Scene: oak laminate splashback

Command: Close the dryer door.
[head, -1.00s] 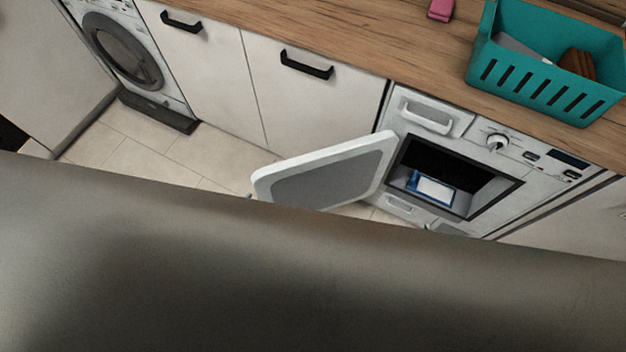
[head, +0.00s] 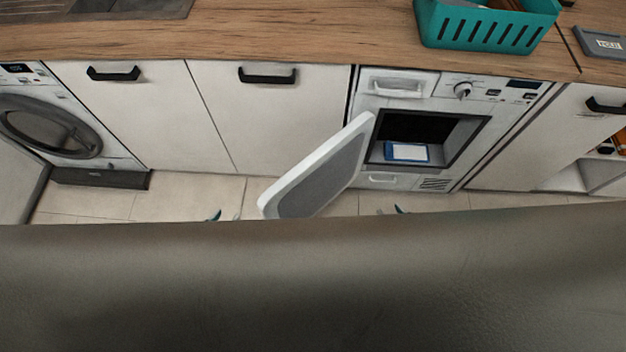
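The dryer (head: 470,90) is a white built-in machine under the worktop, right of centre. Its door (head: 318,178), white-rimmed with a grey inner panel, stands wide open, hinged at the left of the opening and swung out to the left. A blue and white box (head: 407,152) is inside the dryer. Only small tips of my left gripper (head: 214,216) show, left of the door and apart from it in the picture. Small tips of my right gripper (head: 398,210) show below the dryer. The rest of both is hidden behind a large dark surface in front.
A washing machine (head: 55,130) stands at the far left. White cupboards (head: 285,120) with black handles lie between the machines. A teal basket (head: 485,28) sits on the wooden worktop (head: 215,38). Tiled floor (head: 185,195) is clear left of the door.

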